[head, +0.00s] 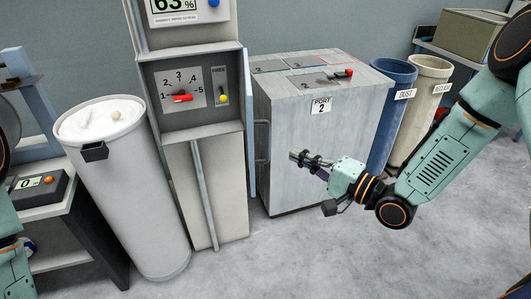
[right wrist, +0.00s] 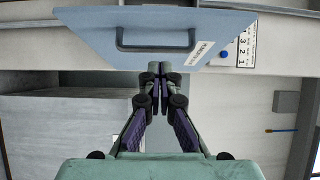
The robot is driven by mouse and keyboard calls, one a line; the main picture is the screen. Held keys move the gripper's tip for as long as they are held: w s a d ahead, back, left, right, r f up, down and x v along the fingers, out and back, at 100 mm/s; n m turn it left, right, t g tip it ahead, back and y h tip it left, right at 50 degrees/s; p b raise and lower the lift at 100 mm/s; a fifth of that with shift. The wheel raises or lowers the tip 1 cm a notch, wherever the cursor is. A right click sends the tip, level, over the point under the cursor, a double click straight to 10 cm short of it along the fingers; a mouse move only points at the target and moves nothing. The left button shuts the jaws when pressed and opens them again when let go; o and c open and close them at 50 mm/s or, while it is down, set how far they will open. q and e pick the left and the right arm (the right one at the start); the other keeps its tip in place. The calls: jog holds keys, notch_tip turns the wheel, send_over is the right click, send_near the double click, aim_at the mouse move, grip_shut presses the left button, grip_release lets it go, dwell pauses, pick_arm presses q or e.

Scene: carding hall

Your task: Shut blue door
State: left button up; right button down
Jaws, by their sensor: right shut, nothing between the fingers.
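The blue door (head: 250,125) is a pale blue panel, seen almost edge-on at the right side of the grey control cabinet (head: 189,135). It stands open, swung outward, leaving the recess with the dial (head: 180,88) uncovered. Its bar handle (head: 264,143) is on the side facing right. In the right wrist view the door's face (right wrist: 95,38) fills the upper middle, with the handle (right wrist: 155,46) across it. My right gripper (head: 296,157) is shut and empty, to the right of the door near the handle. I cannot tell whether it touches. My left gripper is out of view.
A grey box marked PORT 2 (head: 315,140) stands just behind the door and right gripper. A white bin (head: 125,190) is left of the cabinet. Blue (head: 391,95) and cream (head: 425,90) bins stand at the right. The floor in front is clear.

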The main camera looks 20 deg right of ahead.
aim_at(267, 150)
jog(key=w+a, duration=0.1)
jog(key=a, duration=0.1)
jog(key=w+a, duration=0.2)
jog(key=w+a+b, duration=0.1)
jog(key=w+a, duration=0.1)
jog(key=shift+a, duration=0.35)
jog(key=shift+d+f, duration=0.1)
jog(key=shift+d, duration=0.1)
jog(key=shift+a, duration=0.1)
